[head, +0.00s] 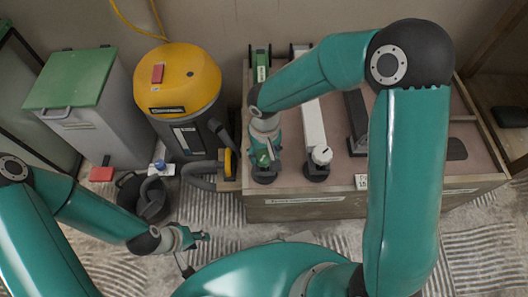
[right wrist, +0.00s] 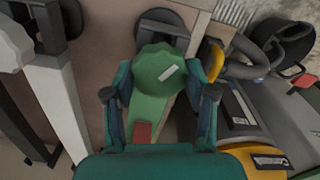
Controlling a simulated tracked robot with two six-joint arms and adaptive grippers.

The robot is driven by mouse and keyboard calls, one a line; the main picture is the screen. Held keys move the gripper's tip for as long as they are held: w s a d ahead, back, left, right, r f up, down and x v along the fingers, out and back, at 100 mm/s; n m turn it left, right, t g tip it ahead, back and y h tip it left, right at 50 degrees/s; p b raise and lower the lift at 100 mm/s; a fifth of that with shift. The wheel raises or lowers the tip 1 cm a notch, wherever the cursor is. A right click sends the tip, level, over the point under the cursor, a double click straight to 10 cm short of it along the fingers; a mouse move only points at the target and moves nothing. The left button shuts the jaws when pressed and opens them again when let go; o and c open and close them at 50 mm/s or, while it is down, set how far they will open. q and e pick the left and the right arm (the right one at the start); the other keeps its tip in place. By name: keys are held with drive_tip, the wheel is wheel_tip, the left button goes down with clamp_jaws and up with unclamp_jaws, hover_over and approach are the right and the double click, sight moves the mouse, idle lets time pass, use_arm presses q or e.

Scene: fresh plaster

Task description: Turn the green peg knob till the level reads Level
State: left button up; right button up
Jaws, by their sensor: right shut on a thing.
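The green peg knob (right wrist: 160,72) is a faceted cap with a pale stripe, at the near end of a green bar (right wrist: 148,112) in the right wrist view. My right gripper (right wrist: 160,94) has one finger on each side of the knob and is shut on it; in the head view the gripper (head: 265,158) points down at the bench's left front end and mostly hides the knob. My left gripper (head: 198,238) is low over the floor at left, away from the bench; its fingers are too small to judge. I cannot make out any level reading.
A white bar with a white knob (head: 321,155) and a black bar (head: 356,118) lie beside the green one on the bench (head: 295,211). A yellow-topped vacuum (head: 180,85), its hose, a black bucket (head: 140,195) and a green-lidded bin (head: 72,80) stand left.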

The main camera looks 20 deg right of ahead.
drive_tip(key=shift+n, duration=0.3)
drive_tip(key=n, duration=0.3)
drive_tip(key=shift+r+p, duration=0.1)
drive_tip(key=shift+p, duration=0.3)
drive_tip(key=shift+n+p, duration=0.4)
drive_tip(key=shift+n, duration=1.1)
drive_tip(key=shift+w, duration=0.1)
drive_tip(key=o, duration=1.2)
drive_tip(key=shift+c, duration=0.2)
wheel_tip(320, 180, up, 12)
